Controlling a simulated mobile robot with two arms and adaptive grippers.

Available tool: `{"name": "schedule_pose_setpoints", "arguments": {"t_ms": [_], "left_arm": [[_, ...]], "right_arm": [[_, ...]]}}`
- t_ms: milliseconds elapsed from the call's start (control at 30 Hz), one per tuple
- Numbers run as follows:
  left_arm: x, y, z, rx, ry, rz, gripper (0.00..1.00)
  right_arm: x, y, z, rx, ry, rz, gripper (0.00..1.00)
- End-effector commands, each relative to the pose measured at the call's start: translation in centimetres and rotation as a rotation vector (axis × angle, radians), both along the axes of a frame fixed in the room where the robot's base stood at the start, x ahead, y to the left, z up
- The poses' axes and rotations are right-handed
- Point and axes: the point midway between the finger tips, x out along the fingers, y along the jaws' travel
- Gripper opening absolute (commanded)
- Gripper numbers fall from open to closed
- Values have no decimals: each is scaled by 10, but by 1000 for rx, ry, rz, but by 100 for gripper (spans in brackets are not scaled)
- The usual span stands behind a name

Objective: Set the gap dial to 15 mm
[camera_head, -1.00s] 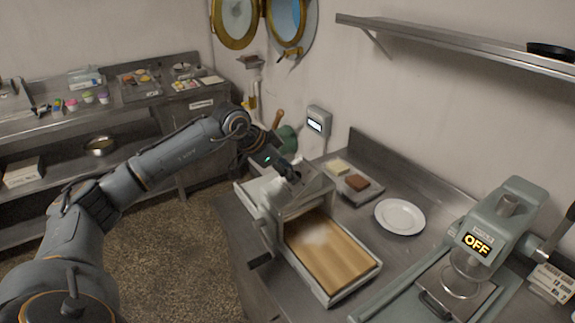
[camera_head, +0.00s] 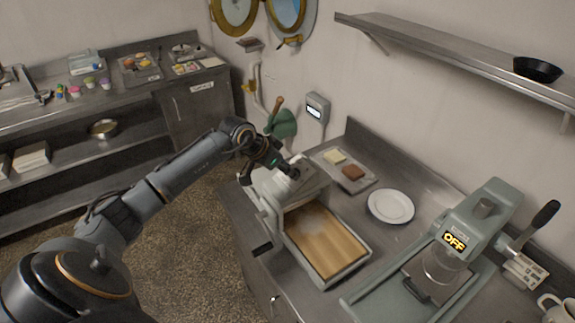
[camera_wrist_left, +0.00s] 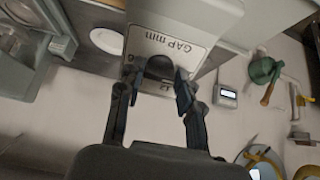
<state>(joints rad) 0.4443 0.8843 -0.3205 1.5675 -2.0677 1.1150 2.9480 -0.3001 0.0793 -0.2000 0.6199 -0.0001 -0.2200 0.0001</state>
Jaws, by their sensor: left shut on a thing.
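The gap dial (camera_wrist_left: 160,68) is a dark round knob on the pale sheeter housing, under a "GAP mm" label, in the left wrist view. My left gripper (camera_wrist_left: 157,80) has its fingers on both sides of the dial and is shut on it. The fingers hide part of the dial's scale, and I cannot read the setting. In the head view my left gripper (camera_head: 285,166) is at the top of the dough sheeter (camera_head: 310,180). The sheeter's wooden bed (camera_head: 325,245) has a pale floury patch. My right gripper is not in view.
A white plate (camera_head: 391,206) and a tray (camera_head: 362,184) with a pale and a brown block lie right of the sheeter. A press reading "OFF" (camera_head: 454,241) stands further right. A shelf (camera_head: 440,56) overhangs from the wall. A green item (camera_head: 283,124) is behind the gripper.

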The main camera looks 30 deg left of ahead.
Motion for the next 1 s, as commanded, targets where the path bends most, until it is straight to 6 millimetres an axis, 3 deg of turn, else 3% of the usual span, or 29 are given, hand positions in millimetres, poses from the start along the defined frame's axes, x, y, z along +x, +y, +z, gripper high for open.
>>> {"name": "schedule_pose_setpoints", "arguments": {"t_ms": [267, 300, 400, 767, 1000], "left_arm": [[0, 1, -1, -1, 2, 4, 4], [0, 1, -1, -1, 2, 4, 42], [0, 1, -1, -1, 1, 3, 58], [-2, 2, 3, -1, 0, 2, 58], [-25, 12, 34, 3, 0, 2, 58]], "right_arm": [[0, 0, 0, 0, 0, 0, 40], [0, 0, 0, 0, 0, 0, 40], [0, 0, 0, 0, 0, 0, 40], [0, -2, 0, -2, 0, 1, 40], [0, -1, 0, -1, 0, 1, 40]]}}
